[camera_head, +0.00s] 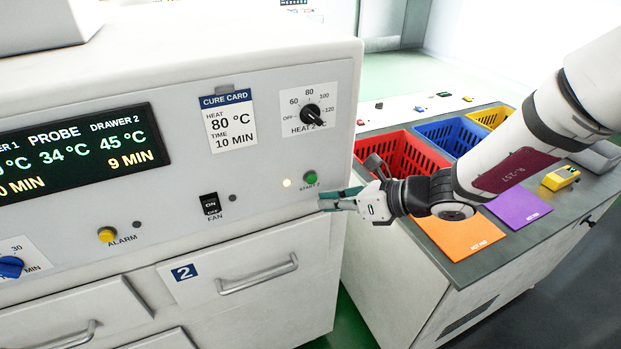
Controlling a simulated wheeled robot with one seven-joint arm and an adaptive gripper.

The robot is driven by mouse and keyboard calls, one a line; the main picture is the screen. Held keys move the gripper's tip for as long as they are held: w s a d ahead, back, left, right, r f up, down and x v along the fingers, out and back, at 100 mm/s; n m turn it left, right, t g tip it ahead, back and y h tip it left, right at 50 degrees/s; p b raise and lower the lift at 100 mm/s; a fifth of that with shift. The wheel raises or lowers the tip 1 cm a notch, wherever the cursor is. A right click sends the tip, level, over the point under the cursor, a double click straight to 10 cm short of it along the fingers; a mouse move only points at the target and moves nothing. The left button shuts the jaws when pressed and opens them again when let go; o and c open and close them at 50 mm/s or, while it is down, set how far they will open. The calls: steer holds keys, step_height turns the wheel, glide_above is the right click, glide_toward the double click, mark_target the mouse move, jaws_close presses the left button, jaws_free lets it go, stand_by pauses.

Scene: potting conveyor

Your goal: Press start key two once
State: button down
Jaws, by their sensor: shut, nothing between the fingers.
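Start key two is a round green button (310,178) labelled START 2 on the white front panel (260,190) of the oven. A small lamp (287,183) to its left glows warm yellow. My gripper (322,204) is shut and empty, with its teal fingertips pointing left. The fingertips are just below and slightly right of the green button. I cannot tell whether they touch the panel. The button itself is not covered.
The HEAT 2 knob (311,113) is above the button, and the FAN switch (210,205) is to the left. Drawer 2's handle (258,275) juts out below. Red (404,163), blue (447,137) and yellow bins stand on the grey counter at right.

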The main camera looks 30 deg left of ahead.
steer(key=shift+s+d+p, duration=0.45)
steer(key=shift+s+d, duration=0.25)
steer(key=shift+d, duration=0.15)
steer(key=s+d+r+n+t+h, duration=0.1)
steer(key=s+d+r+n+h, duration=0.3)
steer(key=d, duration=0.7)
steer(key=s+d+r+n+t+h, duration=0.2)
steer(key=s+d+r+n+h, duration=0.2)
steer(key=s+d+r+n, duration=0.4)
steer(key=s+d+r+n+t+h, duration=0.2)
steer(key=s+d+r+n+h, duration=0.2)
steer(key=d, duration=1.2)
step_height(320, 180, up, 4)
steer(key=s+n, duration=0.2)
steer(key=n, duration=0.3)
steer(key=shift+d, duration=0.25)
